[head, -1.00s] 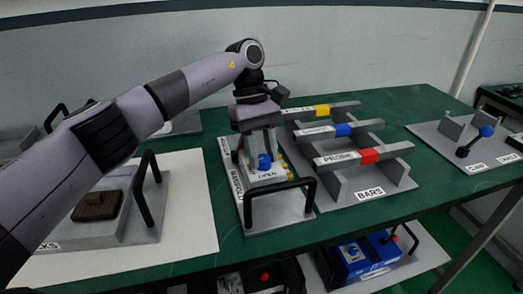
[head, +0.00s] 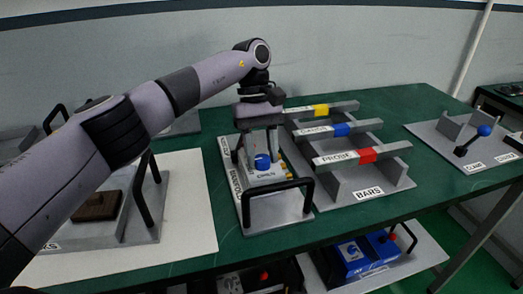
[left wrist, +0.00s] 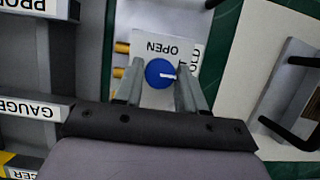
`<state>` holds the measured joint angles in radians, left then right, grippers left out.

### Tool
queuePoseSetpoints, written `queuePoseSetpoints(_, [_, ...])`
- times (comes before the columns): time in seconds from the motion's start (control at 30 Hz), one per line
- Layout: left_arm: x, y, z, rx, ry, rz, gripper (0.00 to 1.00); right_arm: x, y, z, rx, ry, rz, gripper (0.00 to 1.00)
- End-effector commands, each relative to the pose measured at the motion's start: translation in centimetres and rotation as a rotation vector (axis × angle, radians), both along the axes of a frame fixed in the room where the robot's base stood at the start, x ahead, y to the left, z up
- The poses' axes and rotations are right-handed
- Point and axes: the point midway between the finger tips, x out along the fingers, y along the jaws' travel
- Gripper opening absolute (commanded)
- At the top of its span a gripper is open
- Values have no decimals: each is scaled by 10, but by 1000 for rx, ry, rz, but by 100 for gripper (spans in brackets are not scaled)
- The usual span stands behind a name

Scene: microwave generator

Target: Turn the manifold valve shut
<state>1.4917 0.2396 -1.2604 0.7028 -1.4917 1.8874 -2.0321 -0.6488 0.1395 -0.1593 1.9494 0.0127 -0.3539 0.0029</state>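The manifold valve is a round blue knob (head: 262,161) with a white pointer mark, set on a white plate marked OPEN on the manifold fixture (head: 275,210). In the left wrist view the knob (left wrist: 158,72) sits between my fingers, its mark pointing right toward a second, partly hidden label. My left gripper (head: 261,150) is above the plate, pointing down, with its fingers apart on either side of the knob. In the left wrist view the gripper (left wrist: 160,78) shows a small gap beside the knob; contact is unclear. My right gripper is not in view.
The bars rack (head: 385,180) is close on the right. A fixture with a brown block (head: 97,205) is on the left. Bare green table lies at the front right.

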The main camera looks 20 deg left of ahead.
Motion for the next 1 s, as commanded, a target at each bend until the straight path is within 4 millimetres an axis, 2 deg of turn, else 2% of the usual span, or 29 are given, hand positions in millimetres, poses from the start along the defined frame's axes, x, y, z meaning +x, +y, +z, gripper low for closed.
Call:
queuePoseSetpoints(0.07, [0,0,1,-1,-2,-1,61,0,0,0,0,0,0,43])
queuePoseSetpoints(0.47, [2,1,4,1,-1,1,61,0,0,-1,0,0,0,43])
queuePoseSetpoints(0.87, [15,10,45,2,-1,2,61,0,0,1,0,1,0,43])
queuePoseSetpoints(1.0, [19,11,57,0,1,2,61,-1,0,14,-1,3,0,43])
